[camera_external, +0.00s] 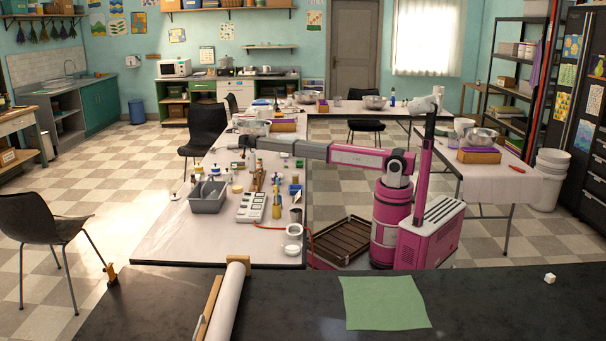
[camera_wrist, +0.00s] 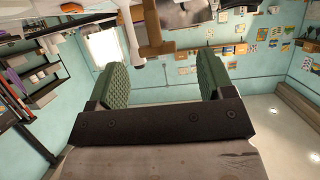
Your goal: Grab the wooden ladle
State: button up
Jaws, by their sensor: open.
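My gripper (camera_external: 241,142) is at the left end of my outstretched arm, above the cluttered table in the external view. In the wrist view my gripper (camera_wrist: 161,66) is open, with its two green ridged pads wide apart. A brown wooden piece (camera_wrist: 153,32) shows beyond the pads at the top; I cannot tell whether it is the ladle. In the external view slim brown wooden items (camera_external: 258,180) stand among the things on the table, below my gripper; the ladle cannot be told apart there. Nothing is visibly held between the pads.
The table (camera_external: 190,240) carries a grey bin (camera_external: 208,197), a white device with buttons (camera_external: 251,207), several bottles and small jars. A white object (camera_wrist: 132,38) stands beside the wooden piece in the wrist view. The table's near left part is clear.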

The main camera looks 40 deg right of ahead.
jog(key=x, duration=0.6)
jog(key=shift+d+f, duration=0.1)
jog(key=shift+d, duration=0.1)
jog(key=c, duration=1.3)
jog(key=shift+o, duration=0.2)
